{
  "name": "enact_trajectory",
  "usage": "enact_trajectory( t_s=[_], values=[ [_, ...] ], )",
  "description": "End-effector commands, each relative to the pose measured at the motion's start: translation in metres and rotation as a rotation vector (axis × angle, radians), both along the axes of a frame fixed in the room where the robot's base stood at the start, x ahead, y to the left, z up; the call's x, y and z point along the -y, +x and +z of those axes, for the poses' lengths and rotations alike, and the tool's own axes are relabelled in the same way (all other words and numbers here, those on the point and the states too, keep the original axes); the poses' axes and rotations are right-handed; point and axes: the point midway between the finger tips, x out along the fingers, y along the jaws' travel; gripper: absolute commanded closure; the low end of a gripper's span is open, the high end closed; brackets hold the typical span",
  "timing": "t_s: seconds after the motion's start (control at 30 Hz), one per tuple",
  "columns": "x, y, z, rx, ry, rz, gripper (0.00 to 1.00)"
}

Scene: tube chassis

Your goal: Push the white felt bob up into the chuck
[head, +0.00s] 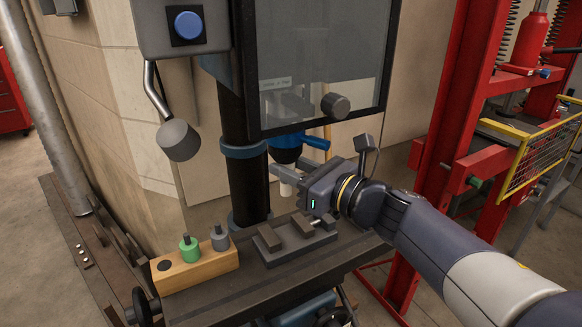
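The white felt bob (287,189) is a small pale cylinder, upright at my gripper's fingers. My gripper (289,177) reaches in from the right and appears shut on the bob; the near finger hides the bob's upper part. The chuck (286,156) is dark with a blue part above it, under the drill press head. It sits just above the fingers and bob. I cannot tell whether the bob's shank touches or enters the chuck.
A wooden block (198,270) at the table's left holds a green bob (188,251) and a grey bob (219,240); its left hole is empty. A dark vise (295,240) lies below my gripper. A clear guard (315,65), the black column (240,150) and a red press frame (450,130) stand around.

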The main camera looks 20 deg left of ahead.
Motion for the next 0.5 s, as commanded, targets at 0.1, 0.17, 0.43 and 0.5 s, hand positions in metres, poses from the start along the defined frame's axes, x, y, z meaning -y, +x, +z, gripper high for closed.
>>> enact_trajectory(
  t_s=[0.1, 0.17, 0.43, 0.5],
  values=[
    [0.0, 0.0, 0.0019, 0.002, 0.003, 0.0, 0.61],
    [0.0, 0.0, 0.0016, 0.002, 0.003, 0.0, 0.56],
    [0.0, 0.0, 0.0008, 0.001, 0.001, 0.0, 0.45],
    [0.0002, 0.0, 0.0002, 0.0, 0.0, 0.0, 0.45]
  ],
)
